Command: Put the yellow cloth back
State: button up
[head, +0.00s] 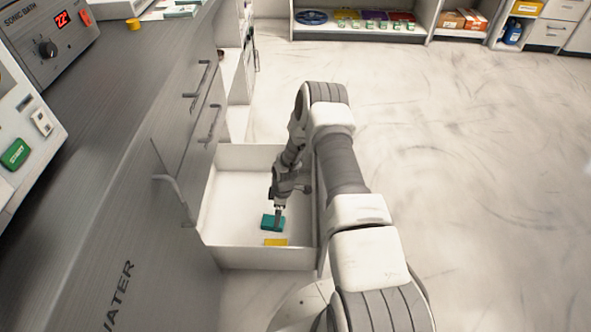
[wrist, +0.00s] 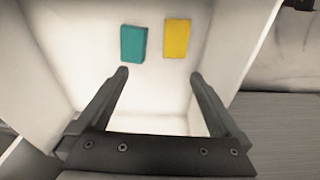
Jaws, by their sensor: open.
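A flat yellow piece (head: 276,242), seemingly the yellow cloth, lies on the floor of an open white drawer (head: 262,258), near its front wall. In the wrist view the yellow piece (wrist: 177,38) lies to the right of a teal block (wrist: 133,43), with a gap between them. The teal block (head: 272,222) is also inside the drawer. My gripper (head: 279,211) is over the drawer, pointing down by the teal block. In the wrist view its two fingers (wrist: 159,73) are apart with nothing between them, and both pieces lie beyond the tips.
The drawer walls surround my gripper. A grey counter (head: 110,150) with a sonic bath unit (head: 45,40) runs along the left. Low shelves (head: 362,34) with coloured items stand at the back. The pale floor (head: 480,170) on the right is clear.

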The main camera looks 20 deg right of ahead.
jog(key=w+d+r+m+t+h, duration=0.1)
jog(key=w+r, duration=0.1)
jog(key=r, duration=0.9)
jog(key=w+r+m, duration=0.1)
jog(key=w+r, duration=0.1)
jog(key=r, duration=0.8)
jog(key=s+r+m+t, duration=0.1)
jog(key=s+r+m, duration=0.25)
jog(key=r, duration=1.45)
jog(key=s+a+r+m+t+h, duration=0.1)
jog(key=s+a+r+m, duration=0.15)
jog(key=s+r, duration=0.85)
jog(key=s+a+r+m+t, duration=0.1)
jog(key=s+r+m, duration=0.1)
jog(key=s, duration=0.6)
jog(key=s+r+m+t, duration=0.1)
jog(key=s+r+m, duration=0.1)
jog(key=s+r, duration=0.3)
jog(key=s, duration=0.3)
jog(key=shift+s+a+m+y, duration=0.3)
jog(key=shift+a+m+y, duration=0.05)
jog(key=shift+m+y, duration=0.05)
notch_tip(320, 180, up, 24)
jog(key=p, duration=2.3)
jog(key=shift+f+p, duration=0.25)
jog(key=shift+p, duration=0.05)
